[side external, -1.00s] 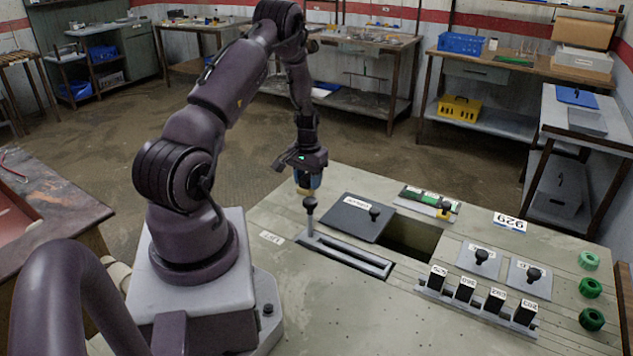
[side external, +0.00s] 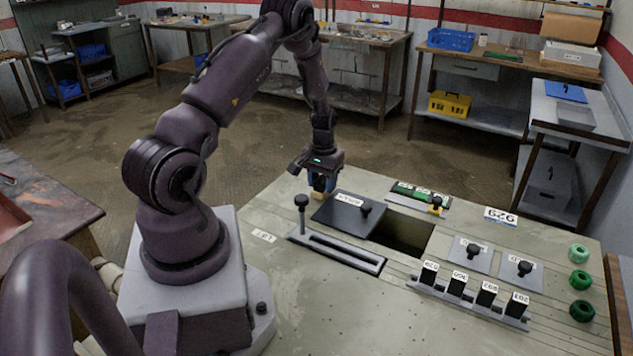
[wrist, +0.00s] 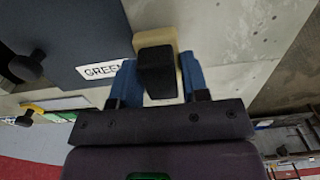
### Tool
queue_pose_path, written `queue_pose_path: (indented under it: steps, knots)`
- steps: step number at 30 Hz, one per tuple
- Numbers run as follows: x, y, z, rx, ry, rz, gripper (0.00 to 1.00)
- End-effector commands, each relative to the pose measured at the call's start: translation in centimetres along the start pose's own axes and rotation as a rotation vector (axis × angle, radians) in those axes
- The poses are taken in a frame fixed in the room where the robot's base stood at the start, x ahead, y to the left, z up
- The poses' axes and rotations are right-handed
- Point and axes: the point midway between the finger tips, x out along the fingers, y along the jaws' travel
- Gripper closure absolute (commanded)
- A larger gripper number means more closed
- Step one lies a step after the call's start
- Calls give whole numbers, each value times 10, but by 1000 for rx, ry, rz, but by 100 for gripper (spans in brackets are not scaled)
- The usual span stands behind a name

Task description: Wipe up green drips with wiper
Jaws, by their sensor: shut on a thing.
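My gripper (wrist: 157,85) has blue fingers shut on the wiper, a black handle (wrist: 156,72) with a pale yellow pad behind it. In the side view my gripper (side external: 320,182) is low over the table, beside the far left edge of a dark grey lid. Whether the pad touches the table is unclear. In the wrist view the lid (wrist: 70,35) bears a label starting "GREEN" and lies left of the wiper. I can make out no green drips in either current view; the surface under the pad is hidden.
A slotted rail (side external: 340,250) with an upright knobbed lever (side external: 301,205) stands near the gripper. The lid (side external: 335,220) has a black knob and borders a dark opening (side external: 403,232). Black labelled blocks (side external: 457,285) and green rings (side external: 579,280) are at right.

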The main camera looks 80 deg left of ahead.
Motion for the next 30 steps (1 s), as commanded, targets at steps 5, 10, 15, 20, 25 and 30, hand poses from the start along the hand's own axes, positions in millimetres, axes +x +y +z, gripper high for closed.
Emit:
queue_pose_path:
  steps: [5,10,15,20,25,30]
  knots:
    - [-26,-1,-1,0,8,-1,81]
    - [-42,-1,-1,0,7,-2,81]
    - [-57,-1,-1,0,7,-1,81]
    - [-70,-1,-1,-1,7,-1,81]
    - [-75,-1,-1,-1,6,-1,81]
    - [-74,-1,-1,-1,6,-1,81]
